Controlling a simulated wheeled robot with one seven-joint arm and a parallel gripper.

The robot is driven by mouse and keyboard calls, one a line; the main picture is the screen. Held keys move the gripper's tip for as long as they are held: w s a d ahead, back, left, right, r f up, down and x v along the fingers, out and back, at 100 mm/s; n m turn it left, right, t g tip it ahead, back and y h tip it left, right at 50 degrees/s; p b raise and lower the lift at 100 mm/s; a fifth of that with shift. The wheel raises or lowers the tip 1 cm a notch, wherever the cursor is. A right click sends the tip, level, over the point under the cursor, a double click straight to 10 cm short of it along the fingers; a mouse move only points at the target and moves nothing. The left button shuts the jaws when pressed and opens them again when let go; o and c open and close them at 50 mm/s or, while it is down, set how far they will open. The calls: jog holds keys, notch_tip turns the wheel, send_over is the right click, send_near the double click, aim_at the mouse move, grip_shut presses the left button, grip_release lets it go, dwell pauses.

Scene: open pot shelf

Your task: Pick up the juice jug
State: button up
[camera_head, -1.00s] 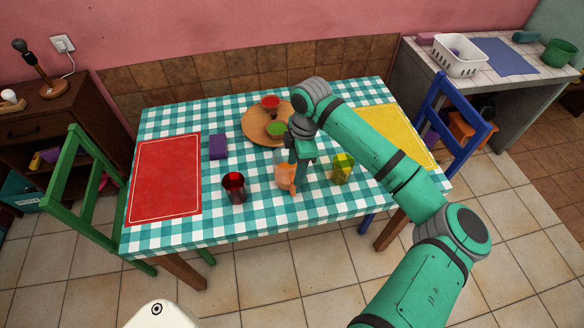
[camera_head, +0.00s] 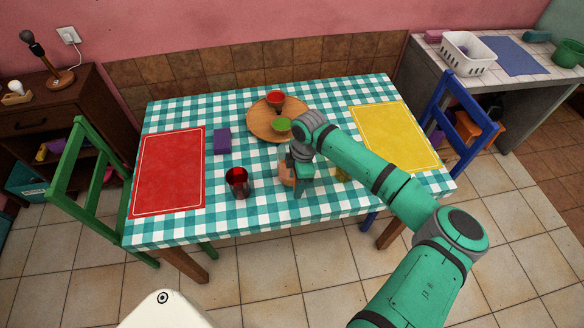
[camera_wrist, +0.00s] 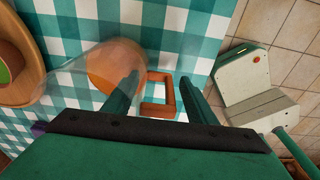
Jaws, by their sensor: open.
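The juice jug (camera_head: 286,173) is clear, with orange juice in it, and stands near the front middle of the checked tablecloth. My gripper partly covers it in the head view. In the wrist view the jug (camera_wrist: 108,68) shows its clear wall, orange juice and a square brown-orange handle at its right side. My gripper (camera_wrist: 158,84) is open. Its two dark green fingers lie on either side of the handle, which shows between them with gaps. In the head view my gripper (camera_head: 301,178) is low, at the jug's right side.
A dark red glass (camera_head: 237,181) stands left of the jug. A yellow glass (camera_head: 342,174) is mostly hidden behind my arm. A round wooden board (camera_head: 258,127) with red and green bowls lies behind. Red (camera_head: 168,170) and yellow (camera_head: 395,137) mats lie at the sides.

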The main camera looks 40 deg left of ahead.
jog(key=shift+f, duration=0.65)
jog(key=c, duration=1.3)
grip_shut()
jog(key=shift+a+r, duration=0.1)
jog(key=shift+r, duration=0.15)
jog(key=shift+r, duration=1.1)
jog(key=s+d+r, duration=1)
jog(key=shift+r, duration=0.2)
dwell(1.3)
